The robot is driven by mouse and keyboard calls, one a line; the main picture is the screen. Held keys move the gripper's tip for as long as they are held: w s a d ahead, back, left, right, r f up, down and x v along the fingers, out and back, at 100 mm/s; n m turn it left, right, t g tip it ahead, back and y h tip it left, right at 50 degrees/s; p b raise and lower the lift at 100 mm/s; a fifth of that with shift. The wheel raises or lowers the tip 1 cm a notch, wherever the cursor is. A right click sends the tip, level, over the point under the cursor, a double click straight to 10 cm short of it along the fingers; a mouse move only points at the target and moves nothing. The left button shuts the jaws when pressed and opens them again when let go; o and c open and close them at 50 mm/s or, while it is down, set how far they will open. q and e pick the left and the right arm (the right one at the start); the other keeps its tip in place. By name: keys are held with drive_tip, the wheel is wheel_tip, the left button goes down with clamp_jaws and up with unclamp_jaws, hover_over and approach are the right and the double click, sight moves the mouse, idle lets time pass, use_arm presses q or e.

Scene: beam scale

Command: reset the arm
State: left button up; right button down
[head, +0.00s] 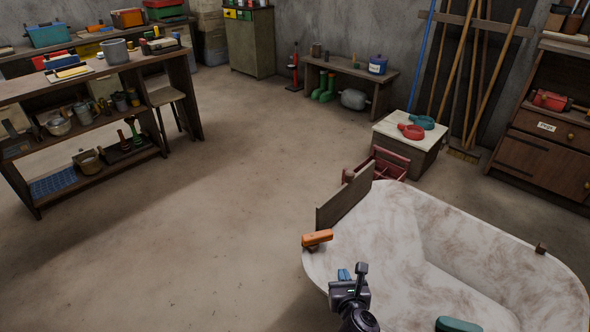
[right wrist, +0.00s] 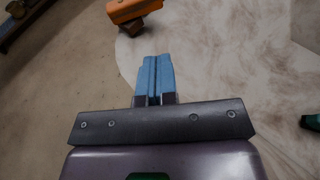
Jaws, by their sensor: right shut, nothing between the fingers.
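My right gripper (head: 345,275) is low in the head view, at the near left edge of a white marbled surface (head: 385,240). In the right wrist view its blue fingers (right wrist: 155,78) are pressed together with nothing between them. An orange block-like thing (head: 317,238) sits at the surface's left edge, just beyond the gripper and apart from it. It also shows at the top of the right wrist view (right wrist: 134,10). My left gripper is not in view.
A brown board (head: 345,198) stands at the surface's far left edge, by a red crate (head: 391,162). A teal thing (head: 458,324) lies at the near edge. A white-topped box (head: 408,133) stands behind. A wooden shelf bench (head: 90,117) is at left; the floor between is clear.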

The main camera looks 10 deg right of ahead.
drive_tip(key=shift+a+r+n+y, duration=0.2)
drive_tip(key=shift+n+y, duration=0.1)
drive_tip(key=shift+n, duration=0.7)
wheel_tip(320, 180, up, 9)
drive_tip(key=s+a+n+t+y, duration=0.2)
drive_tip(key=n+y, duration=0.3)
drive_tip(key=n, duration=1.7)
use_arm(q)
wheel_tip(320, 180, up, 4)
drive_tip(key=p, duration=0.5)
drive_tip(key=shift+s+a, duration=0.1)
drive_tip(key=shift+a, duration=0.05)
use_arm(e)
drive_tip(key=s+d+n+g+h, duration=0.1)
drive_tip(key=s+d+n, duration=0.2)
drive_tip(key=s, duration=0.5)
drive_tip(key=s+d+n+g+h, duration=0.1)
drive_tip(key=s+d+n+g, duration=0.1)
drive_tip(key=s+n, duration=0.4)
drive_tip(key=s+d+f+n+g+h, duration=0.1)
drive_tip(key=s+d+n, duration=0.3)
drive_tip(key=s, duration=0.7)
drive_tip(key=shift+s+d+n+g+h, duration=0.35)
drive_tip(key=shift+n+g+h, duration=0.15)
drive_tip(key=shift+n+g, duration=0.2)
drive_tip(key=shift+f, duration=0.1)
